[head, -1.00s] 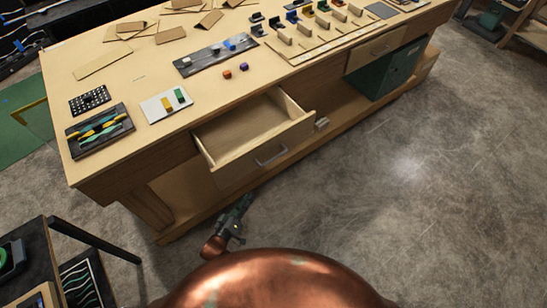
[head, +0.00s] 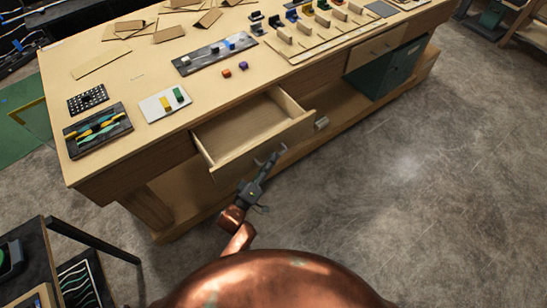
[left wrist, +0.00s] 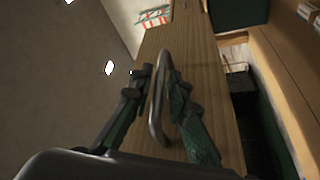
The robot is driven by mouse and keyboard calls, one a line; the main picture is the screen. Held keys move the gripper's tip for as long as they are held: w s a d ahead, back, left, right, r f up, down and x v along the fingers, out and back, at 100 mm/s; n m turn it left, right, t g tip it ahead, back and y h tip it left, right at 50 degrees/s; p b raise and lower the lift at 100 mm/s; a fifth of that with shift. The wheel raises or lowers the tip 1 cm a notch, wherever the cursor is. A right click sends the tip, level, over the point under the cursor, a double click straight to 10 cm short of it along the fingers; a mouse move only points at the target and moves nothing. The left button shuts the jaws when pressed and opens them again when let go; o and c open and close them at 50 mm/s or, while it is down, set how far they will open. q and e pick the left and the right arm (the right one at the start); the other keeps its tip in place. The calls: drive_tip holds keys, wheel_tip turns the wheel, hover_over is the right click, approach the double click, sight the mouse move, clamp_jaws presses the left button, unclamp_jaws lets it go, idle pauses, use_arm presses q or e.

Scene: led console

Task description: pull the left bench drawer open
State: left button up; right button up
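The left bench drawer (head: 240,157) stands well open, its empty inside showing in the head view. Its metal bar handle (left wrist: 158,100) is on the wooden front, which fills the middle of the left wrist view. My left gripper (head: 268,163) is at the handle in the head view and partly covers it. In the left wrist view the two fingers of my left gripper (left wrist: 160,104) are apart, with the handle between them. The fingers do not look closed on it. My right gripper is not in view.
The wooden bench top (head: 130,65) holds trays and small parts. A second drawer (head: 376,48), shut, is at the right, above a green cabinet (head: 385,72). A dark cart (head: 40,250) stands at lower left. The floor (head: 430,180) on the right is clear.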

use_arm(q)
drive_tip(key=shift+w+d+r, duration=0.1)
drive_tip(key=shift+w+d, duration=0.25)
drive_tip(key=shift+w, duration=0.15)
clamp_jaws()
drive_tip(key=shift+s, duration=0.1)
